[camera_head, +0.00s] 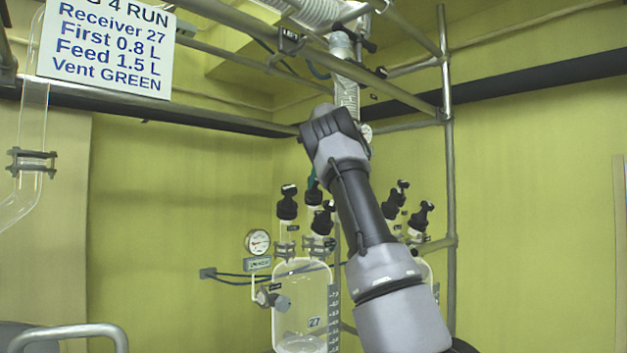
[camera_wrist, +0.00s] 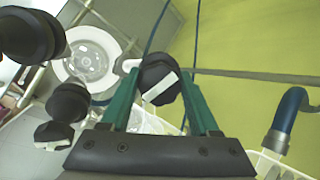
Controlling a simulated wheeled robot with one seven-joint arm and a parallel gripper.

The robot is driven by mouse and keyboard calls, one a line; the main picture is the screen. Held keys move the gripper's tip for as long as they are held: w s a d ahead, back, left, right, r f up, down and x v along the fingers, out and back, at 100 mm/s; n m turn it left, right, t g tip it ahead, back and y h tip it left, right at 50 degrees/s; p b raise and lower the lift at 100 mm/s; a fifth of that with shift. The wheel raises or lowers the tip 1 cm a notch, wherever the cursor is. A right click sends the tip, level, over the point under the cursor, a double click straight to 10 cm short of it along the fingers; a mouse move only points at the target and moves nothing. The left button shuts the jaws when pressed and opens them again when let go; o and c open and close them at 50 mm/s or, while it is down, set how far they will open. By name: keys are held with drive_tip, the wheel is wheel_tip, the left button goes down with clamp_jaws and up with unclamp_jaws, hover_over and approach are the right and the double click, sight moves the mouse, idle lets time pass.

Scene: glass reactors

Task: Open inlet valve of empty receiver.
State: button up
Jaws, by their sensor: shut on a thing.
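A clear glass receiver marked 27 (camera_head: 288,293) stands below the middle of the head view. Something pale shows at its bottom; I cannot tell whether it is liquid. Black valve knobs top it, among them a left knob (camera_head: 287,206) and a front knob (camera_head: 322,221). My gripper (camera_head: 312,181) reaches down behind them, mostly hidden by my arm. In the wrist view its green fingers (camera_wrist: 158,95) are shut on a black valve knob (camera_wrist: 157,76) with a white bar. A second receiver (camera_head: 428,271) is mostly hidden behind my arm, with black knobs (camera_head: 421,217) above.
A sign (camera_head: 108,47) reads Receiver 27, First 0.8 L, Feed 1.5 L, Vent GREEN. A pressure gauge (camera_head: 257,242) sits left of the receiver. Steel pipes (camera_head: 449,150) frame the right. Other black knobs (camera_wrist: 68,102) and a blue hose (camera_wrist: 287,118) flank my fingers.

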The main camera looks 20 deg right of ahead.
drive_tip(key=n+g, duration=0.1)
drive_tip(key=n, duration=0.4)
drive_tip(key=shift+n, duration=0.3)
drive_tip(key=n+g, duration=0.1)
drive_tip(key=n, duration=0.3)
drive_tip(key=shift+s+f+n, duration=0.1)
drive_tip(key=shift+n, duration=0.2)
drive_tip(key=o, duration=1.4)
